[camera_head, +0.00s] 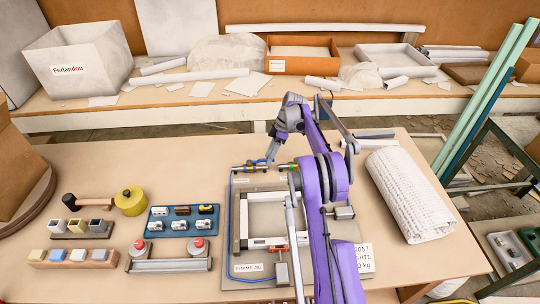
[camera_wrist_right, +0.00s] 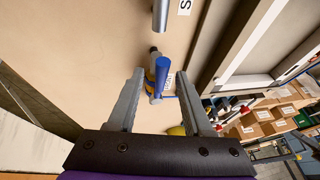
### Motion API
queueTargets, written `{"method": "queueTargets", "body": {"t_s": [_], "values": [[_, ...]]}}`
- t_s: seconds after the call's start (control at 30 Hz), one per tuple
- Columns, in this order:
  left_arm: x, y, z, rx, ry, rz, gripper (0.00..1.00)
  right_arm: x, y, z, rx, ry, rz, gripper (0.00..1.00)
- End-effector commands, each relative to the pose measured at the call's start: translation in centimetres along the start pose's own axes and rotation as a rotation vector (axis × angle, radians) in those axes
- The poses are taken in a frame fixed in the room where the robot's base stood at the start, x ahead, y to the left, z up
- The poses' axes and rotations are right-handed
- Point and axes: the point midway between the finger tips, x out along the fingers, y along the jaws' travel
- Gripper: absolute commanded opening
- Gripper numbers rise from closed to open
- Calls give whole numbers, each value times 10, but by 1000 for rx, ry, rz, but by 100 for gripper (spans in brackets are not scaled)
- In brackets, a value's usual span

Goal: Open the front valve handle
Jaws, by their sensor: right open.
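The front valve (camera_head: 247,168) is a small brass-coloured fitting at the back left of the grey frame fixture. Its blue handle (camera_head: 261,161) is by my right gripper (camera_head: 271,156), which comes down from above. In the right wrist view, the blue handle (camera_wrist_right: 162,78) stands between the two open fingers of my right gripper (camera_wrist_right: 160,74), and I see no clear grip on it. A partly covered label lies beside the valve. The handle's exact angle is hard to tell. My left gripper is out of view.
The grey fixture (camera_head: 238,215) with a blue hose fills the table middle, partly behind my right arm. A second valve (camera_head: 284,167) is close on the right. A blue tray (camera_head: 182,222) lies left, a white roll (camera_head: 408,195) right. The table's back left is clear.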

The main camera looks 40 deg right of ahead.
Motion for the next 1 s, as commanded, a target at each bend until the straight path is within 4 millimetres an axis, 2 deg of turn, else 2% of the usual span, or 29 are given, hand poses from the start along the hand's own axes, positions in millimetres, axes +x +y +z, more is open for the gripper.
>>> {"method": "queueTargets", "body": {"t_s": [0.17, 0.27, 0.6, 0.7, 0.83, 1.0], "values": [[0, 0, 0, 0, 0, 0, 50, -3, 0, 0, 1, 0, 0, 50], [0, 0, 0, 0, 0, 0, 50, -14, 0, 0, 1, 0, 0, 50], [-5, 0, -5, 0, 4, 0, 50, -81, 0, 0, 2, 1, 1, 50], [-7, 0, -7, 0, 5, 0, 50, -96, 0, 0, 1, 1, 0, 50], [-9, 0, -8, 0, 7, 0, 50, -106, 0, 0, 0, 0, 0, 50], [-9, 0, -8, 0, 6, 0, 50, -108, 0, 0, 0, 0, 0, 50]]}}
